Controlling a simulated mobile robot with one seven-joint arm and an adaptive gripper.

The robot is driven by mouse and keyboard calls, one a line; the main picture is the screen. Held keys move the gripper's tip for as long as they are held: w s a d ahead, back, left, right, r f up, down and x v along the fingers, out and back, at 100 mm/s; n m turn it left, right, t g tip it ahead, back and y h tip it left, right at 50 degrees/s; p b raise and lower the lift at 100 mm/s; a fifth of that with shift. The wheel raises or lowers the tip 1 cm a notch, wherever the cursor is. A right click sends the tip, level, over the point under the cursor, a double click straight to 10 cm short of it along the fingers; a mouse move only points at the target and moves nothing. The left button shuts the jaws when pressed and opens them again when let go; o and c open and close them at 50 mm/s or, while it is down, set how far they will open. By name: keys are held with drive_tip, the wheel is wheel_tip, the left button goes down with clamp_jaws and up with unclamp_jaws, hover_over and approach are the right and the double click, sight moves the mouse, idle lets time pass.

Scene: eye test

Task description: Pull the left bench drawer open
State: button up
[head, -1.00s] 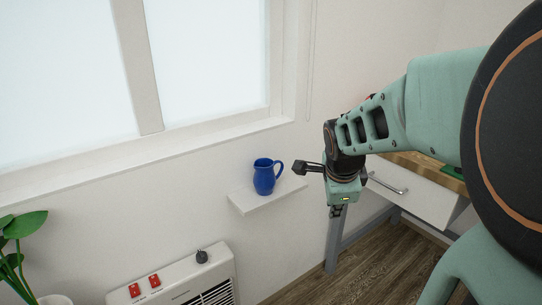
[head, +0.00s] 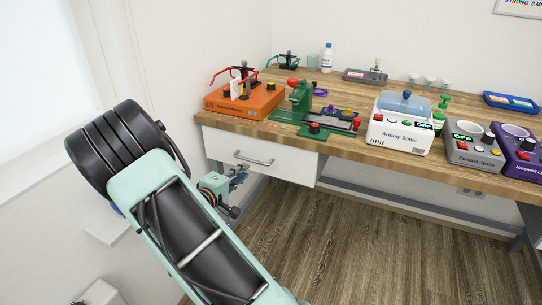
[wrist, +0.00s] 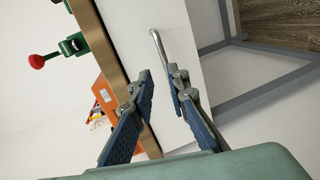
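The left bench drawer (head: 285,158) has a white front under the wooden bench top and looks shut. Its metal bar handle (head: 253,159) also shows in the wrist view (wrist: 157,45), running lengthwise ahead of my fingers. My gripper (head: 240,174) is just below the handle in the head view, partly hidden by my arm. In the wrist view my gripper (wrist: 159,76) is open, with two blue-padded fingers apart and nothing between them. The handle's near end lies just beyond the gap between the fingertips; I see no contact.
The bench top (head: 350,145) carries an orange box (head: 243,100), a green press (head: 301,95), a white sonic bath (head: 398,135) and a grey tester (head: 470,152). Grey bench legs and rails stand below. The wood floor (head: 340,240) in front is clear.

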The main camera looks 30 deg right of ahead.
sight(255, 161)
drive_tip(key=shift+n+t, duration=0.4)
drive_tip(key=shift+n, duration=0.2)
drive_tip(key=x, duration=0.7)
drive_tip(key=b+x, duration=0.1)
drive_tip(key=x, duration=0.3)
drive_tip(key=shift+w+a+f, duration=0.3)
drive_tip(key=shift+w+f, duration=0.05)
drive_tip(key=shift+f, duration=0.05)
clamp_jaws()
